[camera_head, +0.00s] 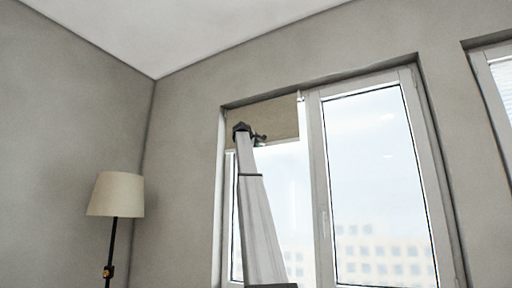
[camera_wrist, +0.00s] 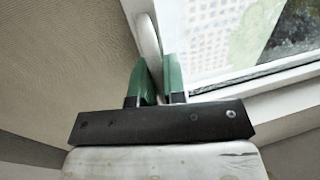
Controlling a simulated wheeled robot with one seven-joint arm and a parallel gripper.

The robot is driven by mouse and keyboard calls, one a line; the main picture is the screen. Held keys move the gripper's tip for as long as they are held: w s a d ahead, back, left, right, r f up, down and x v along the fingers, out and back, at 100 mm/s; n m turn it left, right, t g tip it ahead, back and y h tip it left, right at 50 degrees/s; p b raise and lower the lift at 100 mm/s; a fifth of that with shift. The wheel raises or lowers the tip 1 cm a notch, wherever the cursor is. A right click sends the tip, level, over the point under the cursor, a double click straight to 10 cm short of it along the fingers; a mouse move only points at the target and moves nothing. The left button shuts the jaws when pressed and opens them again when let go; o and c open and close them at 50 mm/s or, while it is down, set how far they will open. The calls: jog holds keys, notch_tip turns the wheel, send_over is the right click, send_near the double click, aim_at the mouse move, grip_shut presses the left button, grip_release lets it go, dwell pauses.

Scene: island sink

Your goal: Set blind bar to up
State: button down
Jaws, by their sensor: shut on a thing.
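The beige roller blind (camera_head: 277,118) covers the top of the left window pane in the head view, and its fabric (camera_wrist: 60,55) fills the left of the wrist view. The pale blind bar (camera_wrist: 147,32) runs along the fabric's edge. My gripper (camera_head: 260,139) is at the blind's lower edge, near its left half. In the wrist view the green fingers of my gripper (camera_wrist: 158,65) are on both sides of the bar, shut on it. Part of the bar is hidden between the fingers.
The white window frame (camera_head: 313,190) stands around and between the panes, with a handle (camera_head: 324,222) low on the middle post. A floor lamp (camera_head: 116,195) stands left, apart from my arm. Another window (camera_head: 502,85) is at the right edge.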

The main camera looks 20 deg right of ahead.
jog(key=c, duration=1.2)
grip_release()
jog(key=v, duration=1)
jog(key=shift+s+a+r, duration=0.1)
jog(key=shift+s+a, duration=0.1)
jog(key=shift+a, duration=0.15)
